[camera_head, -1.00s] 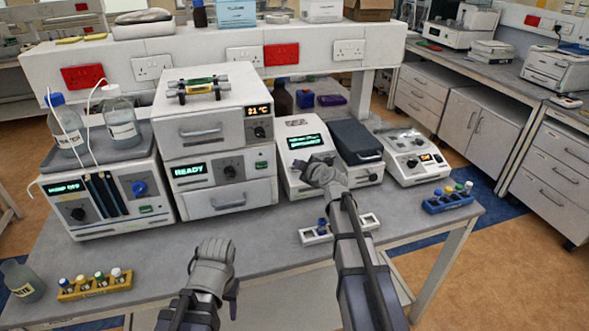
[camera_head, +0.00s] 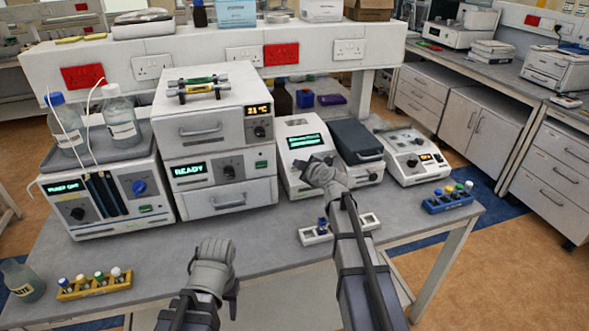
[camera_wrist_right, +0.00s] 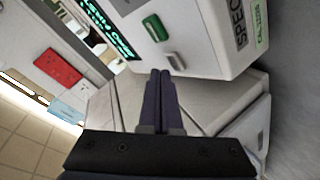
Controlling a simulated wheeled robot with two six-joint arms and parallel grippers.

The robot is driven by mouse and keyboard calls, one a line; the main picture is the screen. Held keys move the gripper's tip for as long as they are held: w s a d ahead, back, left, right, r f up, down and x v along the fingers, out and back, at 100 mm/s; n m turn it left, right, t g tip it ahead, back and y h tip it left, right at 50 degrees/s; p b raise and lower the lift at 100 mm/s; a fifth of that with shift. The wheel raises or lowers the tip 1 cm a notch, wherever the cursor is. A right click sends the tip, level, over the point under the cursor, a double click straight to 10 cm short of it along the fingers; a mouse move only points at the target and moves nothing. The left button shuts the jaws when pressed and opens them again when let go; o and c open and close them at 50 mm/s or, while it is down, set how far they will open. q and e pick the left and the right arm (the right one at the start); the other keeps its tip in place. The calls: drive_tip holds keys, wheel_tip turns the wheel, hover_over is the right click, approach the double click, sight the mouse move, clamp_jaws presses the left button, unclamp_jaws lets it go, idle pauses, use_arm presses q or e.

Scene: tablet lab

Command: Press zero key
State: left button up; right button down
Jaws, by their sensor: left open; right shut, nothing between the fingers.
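The white spectrophotometer (camera_head: 303,140) with a lit green display stands at the back middle of the bench. In the right wrist view its body (camera_wrist_right: 205,35) shows a green key (camera_wrist_right: 155,27), a grey key (camera_wrist_right: 176,62) and a "SPEC" label. No lettering on the keys is readable. My right gripper (camera_head: 314,164) is over the front of this device, hiding its keys in the head view. In the wrist view its shut, empty fingertips (camera_wrist_right: 161,72) are beside the grey key; contact cannot be told. My left gripper (camera_head: 214,250) is open and empty over the front of the bench.
A stacked unit (camera_head: 215,140) reading "READY" and a pump unit (camera_head: 110,195) stand left. Another device (camera_head: 410,155) stands right. A white rack (camera_head: 312,238) sits near my right forearm. A yellow vial rack (camera_head: 95,287) and a blue one (camera_head: 447,204) flank the bench.

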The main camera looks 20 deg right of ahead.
drive_tip(key=shift+w+f, duration=0.15)
drive_tip(key=shift+f, duration=0.2)
drive_tip(key=shift+w+f+b, duration=0.1)
drive_tip(key=shift+f+b, duration=0.25)
drive_tip(key=shift+b, duration=0.2)
idle(0.4)
drive_tip(key=shift+r, duration=0.1)
drive_tip(key=shift+s+r+p, duration=0.3)
drive_tip(key=shift+r+p, duration=0.4)
drive_tip(key=shift+p, duration=0.05)
drive_tip(key=shift+r, duration=0.1)
drive_tip(key=r+p, duration=0.1)
drive_tip(key=s+r+p, duration=0.1)
drive_tip(key=r+p, duration=0.1)
drive_tip(key=s+r+p, duration=0.1)
drive_tip(key=shift+r, duration=0.15)
idle(0.4)
idle(0.5)
